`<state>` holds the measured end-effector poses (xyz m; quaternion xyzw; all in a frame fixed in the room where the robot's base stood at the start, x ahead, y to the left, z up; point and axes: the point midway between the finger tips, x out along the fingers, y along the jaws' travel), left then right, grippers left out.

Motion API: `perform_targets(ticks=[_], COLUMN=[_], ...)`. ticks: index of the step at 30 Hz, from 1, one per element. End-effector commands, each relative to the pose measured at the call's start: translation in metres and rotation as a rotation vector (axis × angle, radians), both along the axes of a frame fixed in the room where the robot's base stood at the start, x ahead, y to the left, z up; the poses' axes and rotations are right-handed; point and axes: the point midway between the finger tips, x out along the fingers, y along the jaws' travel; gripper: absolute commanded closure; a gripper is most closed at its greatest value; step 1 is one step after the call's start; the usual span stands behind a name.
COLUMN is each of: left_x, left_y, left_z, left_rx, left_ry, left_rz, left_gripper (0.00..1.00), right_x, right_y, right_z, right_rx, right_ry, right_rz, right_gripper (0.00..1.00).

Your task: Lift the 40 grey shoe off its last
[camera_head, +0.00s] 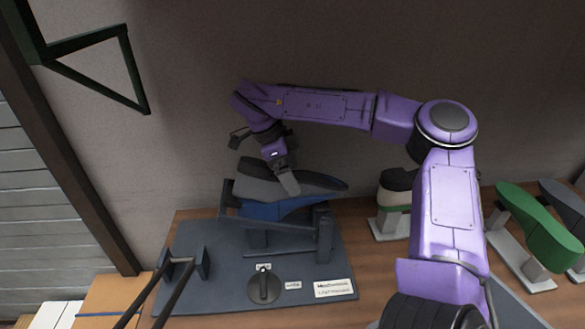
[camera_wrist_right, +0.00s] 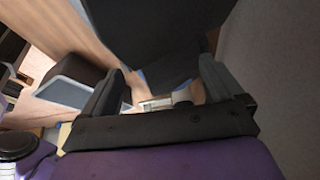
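The grey shoe (camera_head: 322,181) sits over a blue last (camera_head: 268,211) on a dark stand, with its toe to the right. Blue shows below it; I cannot tell whether the two touch. My right gripper (camera_head: 287,181) reaches down onto the shoe's middle, one finger in front of its side. The far finger is hidden in the head view. My left gripper is not in view.
The stand is on a dark base plate (camera_head: 212,290) with a knob (camera_head: 264,286) and labels. A green last (camera_head: 540,228) and a cream and dark shoe (camera_head: 396,190) stand to the right on the wooden table. A wall rises close behind.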

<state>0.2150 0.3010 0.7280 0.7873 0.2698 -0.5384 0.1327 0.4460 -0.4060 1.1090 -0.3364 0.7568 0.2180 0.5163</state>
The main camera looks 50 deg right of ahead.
Motion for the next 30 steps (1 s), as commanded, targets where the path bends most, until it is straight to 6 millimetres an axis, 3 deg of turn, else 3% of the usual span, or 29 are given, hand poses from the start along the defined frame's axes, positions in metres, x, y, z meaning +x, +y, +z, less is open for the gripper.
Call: perform_targets(ticks=[1, 3, 7, 12, 21, 30], left_x=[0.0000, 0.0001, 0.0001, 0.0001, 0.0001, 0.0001], left_y=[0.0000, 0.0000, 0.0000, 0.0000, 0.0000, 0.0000], left_z=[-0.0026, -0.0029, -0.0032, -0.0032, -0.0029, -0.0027], left_rx=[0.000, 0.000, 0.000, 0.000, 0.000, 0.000], left_ry=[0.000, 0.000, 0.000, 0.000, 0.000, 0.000], left_rz=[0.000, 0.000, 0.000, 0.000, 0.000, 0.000], left_gripper=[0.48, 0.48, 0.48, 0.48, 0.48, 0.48], right_x=[-0.0079, -0.0084, -0.0091, -0.0104, -0.0101, -0.0082], right_y=[0.0051, 0.0047, 0.0036, 0.0021, 0.0008, 0.0005], right_z=[-0.0129, -0.0135, -0.0140, -0.0143, -0.0139, -0.0132], right_rx=[0.023, 0.023, 0.024, 0.025, 0.023, 0.019], right_ry=[0.048, 0.050, 0.050, 0.049, 0.045, 0.041], right_rz=[0.006, 0.005, 0.002, -0.002, -0.005, -0.002], right_gripper=[0.52, 0.75, 0.78, 0.90, 0.99, 1.00])
